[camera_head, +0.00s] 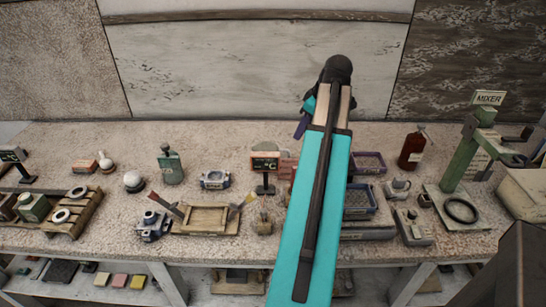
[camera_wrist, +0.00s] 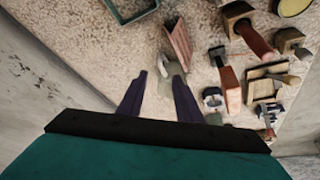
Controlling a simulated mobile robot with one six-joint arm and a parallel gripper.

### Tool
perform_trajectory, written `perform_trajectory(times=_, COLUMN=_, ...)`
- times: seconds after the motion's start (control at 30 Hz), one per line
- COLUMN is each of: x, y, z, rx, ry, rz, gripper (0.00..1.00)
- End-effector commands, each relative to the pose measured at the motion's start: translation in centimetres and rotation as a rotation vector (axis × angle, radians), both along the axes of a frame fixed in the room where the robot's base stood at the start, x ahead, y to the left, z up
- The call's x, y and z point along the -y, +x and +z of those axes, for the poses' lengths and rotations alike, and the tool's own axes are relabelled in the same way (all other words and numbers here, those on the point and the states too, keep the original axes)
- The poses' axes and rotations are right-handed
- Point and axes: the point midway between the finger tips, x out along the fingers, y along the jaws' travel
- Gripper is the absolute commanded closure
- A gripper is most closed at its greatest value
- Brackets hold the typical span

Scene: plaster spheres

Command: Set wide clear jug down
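I cannot make out a wide clear jug for certain in either view. In the wrist view, the two dark purple fingers of my gripper (camera_wrist: 161,76) stand apart, pointing up the picture. A pale grey-green, partly see-through shape (camera_wrist: 172,68) shows between and just beyond the fingertips, closer to the right finger. I cannot tell whether it is held or lies beyond them. In the head view, my teal arm reaches to the back of the table (camera_head: 105,143), with a purple finger of my gripper (camera_head: 302,127) showing at its left; the rest of the gripper is hidden.
An amber bottle (camera_head: 412,149) and a green mixer stand (camera_head: 461,150) are at the right. A wooden tray (camera_head: 202,231) lies front centre, a green bottle (camera_head: 170,166) behind it. My arm hides some containers (camera_head: 360,199). Bare table shows along the back left.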

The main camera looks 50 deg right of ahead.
Motion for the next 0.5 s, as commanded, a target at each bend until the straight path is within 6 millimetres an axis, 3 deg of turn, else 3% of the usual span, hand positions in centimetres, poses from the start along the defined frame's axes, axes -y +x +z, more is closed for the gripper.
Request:
perform_trajectory(times=0.27, x=-0.2, y=0.5, z=-0.5, rx=0.001, ry=0.0, rz=0.004, gripper=0.68)
perform_trajectory(times=0.5, x=-0.2, y=1.4, z=-2.6, rx=0.0, ry=0.002, rz=0.006, gripper=0.68)
